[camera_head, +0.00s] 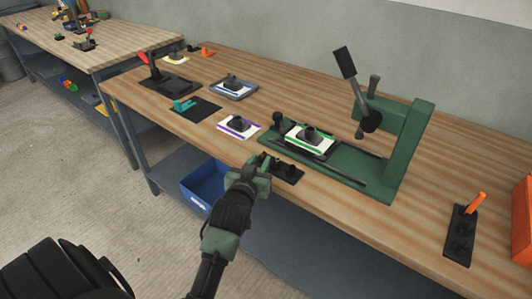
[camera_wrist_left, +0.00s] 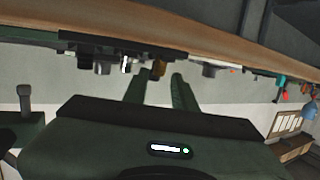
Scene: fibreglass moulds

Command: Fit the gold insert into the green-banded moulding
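The green-banded moulding (camera_head: 322,148) is a white plate with green edges and a dark raised middle. It lies on the bed of the green press (camera_head: 350,172). My left gripper (camera_head: 264,160) is at the table's front edge, beside a small black holder (camera_head: 287,173), in front of the press. In the left wrist view its two fingers (camera_wrist_left: 160,82) are apart. A gold-brown piece (camera_wrist_left: 158,68), likely the gold insert, shows just beyond the gap between the fingertips, and no grip on it is visible. I cannot make it out in the head view. My right gripper is not in view.
A purple-edged moulding (camera_head: 239,126) and a blue-grey tray (camera_head: 234,88) lie left of the press. The press lever (camera_head: 352,75) stands up. A black block with an orange handle (camera_head: 462,232) is at the right. A blue bin (camera_head: 203,186) sits on the shelf below.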

